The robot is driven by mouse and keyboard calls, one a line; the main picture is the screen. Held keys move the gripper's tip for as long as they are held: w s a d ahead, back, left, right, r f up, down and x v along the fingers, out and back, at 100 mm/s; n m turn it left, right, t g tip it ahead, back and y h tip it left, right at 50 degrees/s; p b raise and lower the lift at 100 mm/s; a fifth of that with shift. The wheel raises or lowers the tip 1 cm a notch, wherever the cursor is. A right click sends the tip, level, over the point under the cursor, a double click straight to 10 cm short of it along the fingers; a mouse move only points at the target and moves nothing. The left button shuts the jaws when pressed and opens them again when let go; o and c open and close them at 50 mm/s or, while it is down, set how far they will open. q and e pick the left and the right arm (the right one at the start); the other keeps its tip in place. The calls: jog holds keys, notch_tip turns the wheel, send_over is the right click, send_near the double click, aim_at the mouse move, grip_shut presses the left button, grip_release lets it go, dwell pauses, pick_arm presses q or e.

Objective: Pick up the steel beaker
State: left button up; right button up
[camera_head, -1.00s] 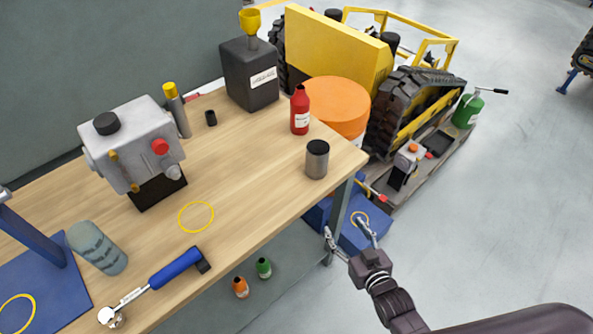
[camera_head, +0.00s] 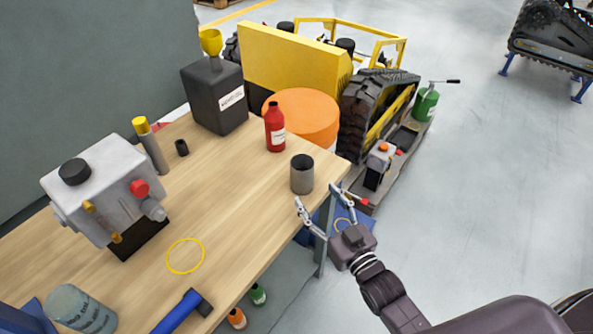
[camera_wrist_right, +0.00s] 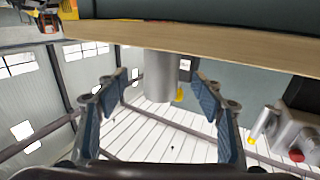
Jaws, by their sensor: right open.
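The steel beaker (camera_head: 302,175) is a grey metal cylinder, upright on the wooden workbench (camera_head: 235,205) near its right end and front edge. In the right wrist view the beaker (camera_wrist_right: 158,78) appears upside down, centred between the two fingers and beyond them. My right gripper (camera_head: 322,197) is open and empty, just off the bench's front edge, with its fingers pointing toward the beaker and apart from it. My left gripper is not in view.
A red bottle (camera_head: 275,128) stands behind the beaker, and a dark canister (camera_head: 214,97) is farther back. A grey machine part (camera_head: 105,190) and a blue-handled tool (camera_head: 182,312) are to the left. Bare bench lies left of the beaker.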

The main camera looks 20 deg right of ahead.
aim_at(307, 183)
jog(key=shift+w+a+r+b, duration=0.1)
jog(key=shift+w+a+b, duration=0.15)
jog(key=shift+w, duration=0.35)
jog(key=shift+w+a+b, duration=0.15)
jog(key=shift+w+b, duration=0.05)
jog(key=shift+w, duration=0.75)
jog(key=w+b, duration=0.1)
jog(key=w, duration=0.1)
jog(key=w+a+b, duration=0.1)
jog(key=w, duration=0.1)
jog(key=shift+w+b, duration=0.15)
jog(key=shift+b, duration=0.2)
jog(key=shift+w+a+r, duration=0.1)
jog(key=shift+w, duration=0.2)
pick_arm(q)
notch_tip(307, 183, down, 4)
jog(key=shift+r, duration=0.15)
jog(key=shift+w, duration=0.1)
pick_arm(e)
jog(key=shift+r, duration=0.1)
jog(key=shift+c, duration=0.6)
jog(key=c, duration=1.2)
jog(key=shift+c, duration=0.6)
jog(key=shift+r, duration=0.15)
